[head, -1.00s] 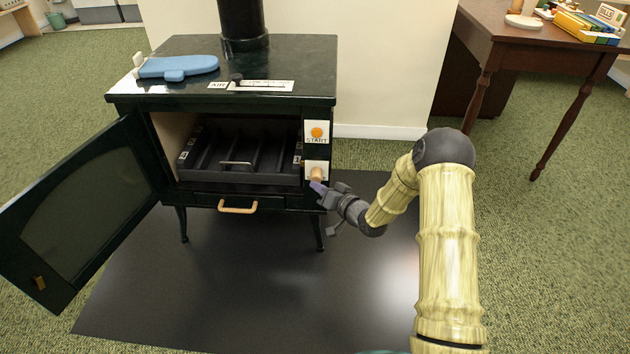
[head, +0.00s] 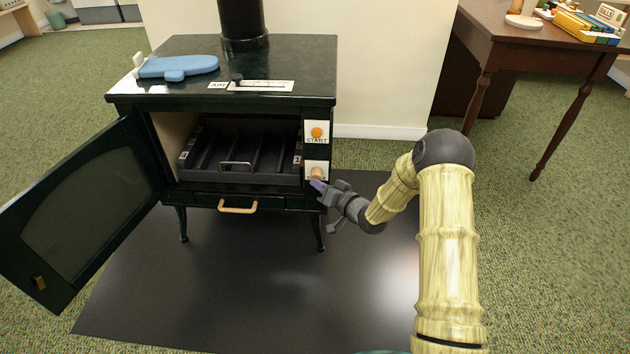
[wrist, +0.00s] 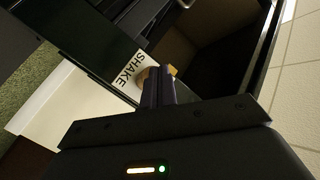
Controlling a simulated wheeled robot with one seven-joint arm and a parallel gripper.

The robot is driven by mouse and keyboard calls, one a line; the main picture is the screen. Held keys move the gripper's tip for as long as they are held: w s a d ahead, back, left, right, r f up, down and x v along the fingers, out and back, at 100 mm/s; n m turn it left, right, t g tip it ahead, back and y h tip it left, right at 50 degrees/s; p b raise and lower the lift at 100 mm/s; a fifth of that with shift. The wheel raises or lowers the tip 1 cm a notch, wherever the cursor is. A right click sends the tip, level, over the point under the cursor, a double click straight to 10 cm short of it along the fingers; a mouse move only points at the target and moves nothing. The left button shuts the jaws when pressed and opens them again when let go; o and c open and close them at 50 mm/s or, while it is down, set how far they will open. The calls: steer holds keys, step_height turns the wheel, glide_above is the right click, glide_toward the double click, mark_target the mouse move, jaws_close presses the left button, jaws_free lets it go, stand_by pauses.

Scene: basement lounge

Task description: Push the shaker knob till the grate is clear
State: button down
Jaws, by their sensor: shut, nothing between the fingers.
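The shaker knob (head: 316,173) is a small tan knob on a white plate at the lower right of the dark stove's front. It also shows in the wrist view (wrist: 144,76), beside the label "SHAKE". My gripper (head: 318,185) is shut and empty, its fingertips at the knob and seemingly touching it. In the wrist view the shut fingers (wrist: 157,84) cover part of the knob. The grate (head: 230,155) is dark and barred inside the open firebox, with a wire handle at its front. I see no clear ash on its bars at this size.
The stove door (head: 75,200) stands open to the left. An orange START button (head: 316,132) is above the knob. A blue mitt (head: 178,67) lies on the stove top. A tan drawer handle (head: 238,207) is below. The dark floor mat (head: 250,290) is clear.

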steer(key=shift+w, duration=0.7)
stand_by(0.7)
stand_by(0.4)
steer(key=shift+s+p, duration=0.65)
steer(key=shift+s, duration=1.05)
steer(key=s+p, duration=0.1)
steer(key=s, duration=0.4)
steer(key=shift+a, duration=0.1)
steer(key=shift+r, duration=0.1)
stand_by(0.6)
